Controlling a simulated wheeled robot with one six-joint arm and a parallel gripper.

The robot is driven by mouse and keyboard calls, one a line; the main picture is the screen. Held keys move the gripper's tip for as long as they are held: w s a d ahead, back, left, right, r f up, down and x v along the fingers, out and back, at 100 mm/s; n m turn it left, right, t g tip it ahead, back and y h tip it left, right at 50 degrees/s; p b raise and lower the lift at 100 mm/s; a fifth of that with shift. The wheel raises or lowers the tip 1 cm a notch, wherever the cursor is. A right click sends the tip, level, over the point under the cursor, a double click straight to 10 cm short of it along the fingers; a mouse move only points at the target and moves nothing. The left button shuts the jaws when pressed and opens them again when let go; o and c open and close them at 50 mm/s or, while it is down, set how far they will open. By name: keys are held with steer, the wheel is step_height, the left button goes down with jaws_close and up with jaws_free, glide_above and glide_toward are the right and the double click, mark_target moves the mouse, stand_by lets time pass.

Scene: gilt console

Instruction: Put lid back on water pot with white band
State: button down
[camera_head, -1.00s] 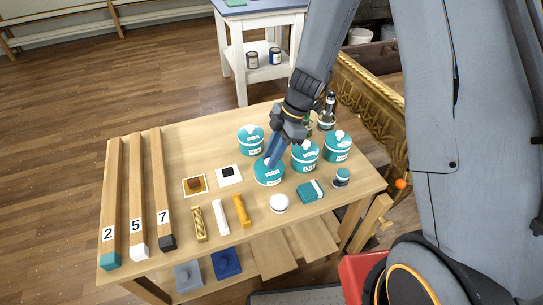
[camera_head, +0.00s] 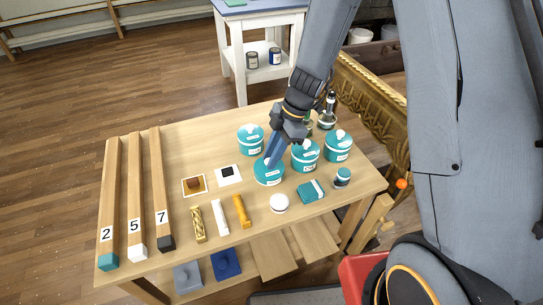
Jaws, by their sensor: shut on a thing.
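My gripper (camera_head: 270,161) reaches down to the front teal pot (camera_head: 268,177) on the wooden table. Its fingers are shut at the teal lid on top of this pot; they hide the knob. The lid looks level on the pot, but I cannot tell whether it is fully seated. Three similar teal pots with white labels and pale knobs stand close by: one behind left (camera_head: 250,146), one to the right (camera_head: 304,162) and one further right (camera_head: 339,151). The labels are too small to read, and I cannot tell which pot has the white band.
A white round item (camera_head: 279,204), a teal box (camera_head: 311,191) and a small teal jar (camera_head: 342,178) sit in front and right. Dark bottles (camera_head: 327,112) stand behind my gripper. Numbered bars (camera_head: 135,200) lie left. The table's back left is clear.

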stand_by(0.3)
steer(key=c, duration=1)
jaws_free()
steer(key=shift+r, duration=0.2)
steer(key=shift+r+p, duration=1.6)
steer(key=shift+r, duration=1.75)
jaws_close()
steer(key=shift+f, duration=0.2)
